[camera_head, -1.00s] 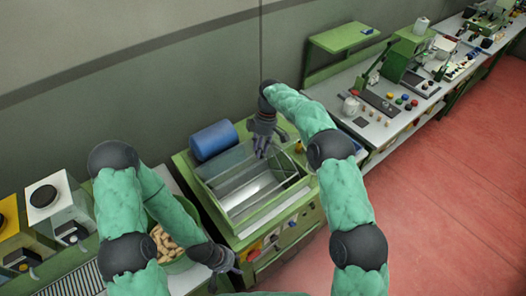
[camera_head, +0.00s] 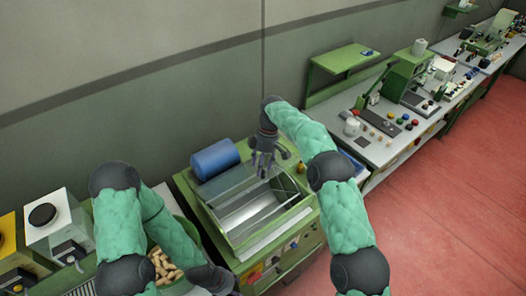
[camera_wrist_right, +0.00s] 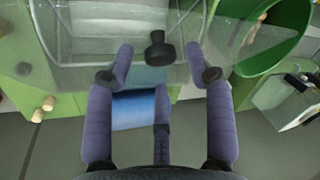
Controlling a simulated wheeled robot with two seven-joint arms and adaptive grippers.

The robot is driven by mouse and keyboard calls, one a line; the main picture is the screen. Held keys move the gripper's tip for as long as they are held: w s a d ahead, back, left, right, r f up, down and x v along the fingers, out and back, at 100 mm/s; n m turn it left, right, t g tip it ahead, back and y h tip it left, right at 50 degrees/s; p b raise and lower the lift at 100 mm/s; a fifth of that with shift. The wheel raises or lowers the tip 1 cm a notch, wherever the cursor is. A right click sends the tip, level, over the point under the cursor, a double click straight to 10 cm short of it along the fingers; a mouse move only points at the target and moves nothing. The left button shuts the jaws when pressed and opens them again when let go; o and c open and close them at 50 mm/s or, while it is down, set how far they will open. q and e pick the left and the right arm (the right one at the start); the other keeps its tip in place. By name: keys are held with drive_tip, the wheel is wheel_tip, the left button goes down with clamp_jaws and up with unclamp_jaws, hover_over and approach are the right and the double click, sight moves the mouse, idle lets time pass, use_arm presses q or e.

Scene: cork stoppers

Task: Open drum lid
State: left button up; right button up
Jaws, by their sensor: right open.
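The drum is a green-framed machine with a pale metal inside (camera_head: 252,210). A clear lid (camera_head: 232,184) lies over its back part; its exact angle is hard to tell. In the right wrist view a black knob (camera_wrist_right: 157,50) stands on the clear panel. My right gripper (camera_head: 263,170) hangs over the back of the drum, fingers down and spread. In the wrist view its fingertips (camera_wrist_right: 159,62) are open around the knob's sides, with gaps to it. My left gripper (camera_head: 218,281) is low in front of the drum, dark and partly hidden, its fingers unclear.
A blue cylinder (camera_head: 214,159) lies behind the drum. A green bowl of corks (camera_head: 163,266) stands left of it, near my left arm. A long workbench (camera_head: 392,132) with tools runs to the right. The red floor (camera_head: 450,210) is clear.

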drive_tip(key=v, duration=1)
drive_tip(key=shift+a+r, duration=0.15)
drive_tip(key=shift+w, duration=0.1)
